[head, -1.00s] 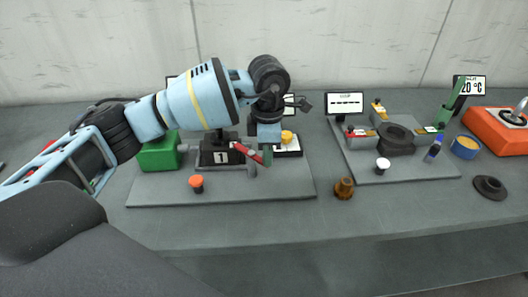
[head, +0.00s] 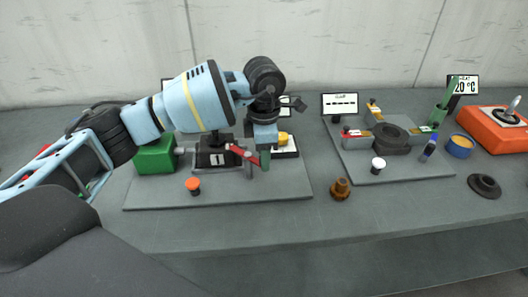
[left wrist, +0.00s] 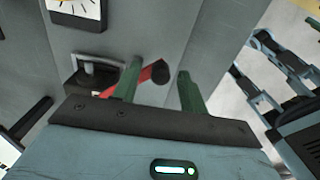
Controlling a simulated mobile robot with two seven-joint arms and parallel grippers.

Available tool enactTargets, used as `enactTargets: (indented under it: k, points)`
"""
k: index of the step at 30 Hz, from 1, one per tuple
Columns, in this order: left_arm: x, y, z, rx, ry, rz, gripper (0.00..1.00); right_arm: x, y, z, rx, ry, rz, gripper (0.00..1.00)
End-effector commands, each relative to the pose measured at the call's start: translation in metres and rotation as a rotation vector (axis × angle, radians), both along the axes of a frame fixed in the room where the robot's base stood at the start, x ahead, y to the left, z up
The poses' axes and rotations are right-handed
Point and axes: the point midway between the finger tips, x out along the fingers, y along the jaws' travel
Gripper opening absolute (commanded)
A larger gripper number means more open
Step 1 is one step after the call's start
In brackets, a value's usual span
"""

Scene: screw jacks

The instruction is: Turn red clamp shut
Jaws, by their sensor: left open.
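My left gripper (head: 264,158) is over the left plate, fingers pointing down, at the free end of a red lever (head: 240,153). In the left wrist view, the green fingers (left wrist: 159,70) stand apart, with the lever's black knob (left wrist: 161,72) showing between them; I cannot tell whether they touch it. The red lever (left wrist: 142,77) runs left behind one finger toward a dark block (left wrist: 85,83). Another red-handled clamp (head: 357,133) sits left of a black ring (head: 391,139) on the right plate. My right gripper is out of view.
A brown part (head: 340,189) stands between the plates.

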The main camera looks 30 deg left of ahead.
Motion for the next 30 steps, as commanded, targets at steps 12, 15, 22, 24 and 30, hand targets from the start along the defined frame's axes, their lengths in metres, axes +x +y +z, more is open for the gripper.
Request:
enactTargets:
  k: [12,15,22,24,30]
  points:
    - [0.001,0.000,0.047,0.000,-0.004,-0.001,0.43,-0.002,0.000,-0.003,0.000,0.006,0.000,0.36]
    - [0.001,0.000,0.061,0.000,-0.002,-0.001,0.43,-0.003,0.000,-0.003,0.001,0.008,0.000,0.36]
    - [0.000,0.000,0.078,0.000,0.000,0.000,0.43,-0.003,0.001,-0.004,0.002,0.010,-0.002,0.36]
    - [0.000,0.000,0.079,0.000,0.000,0.000,0.43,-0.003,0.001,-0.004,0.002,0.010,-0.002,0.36]
    - [0.000,0.000,0.078,0.000,0.000,0.000,0.43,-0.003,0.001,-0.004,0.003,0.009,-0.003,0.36]
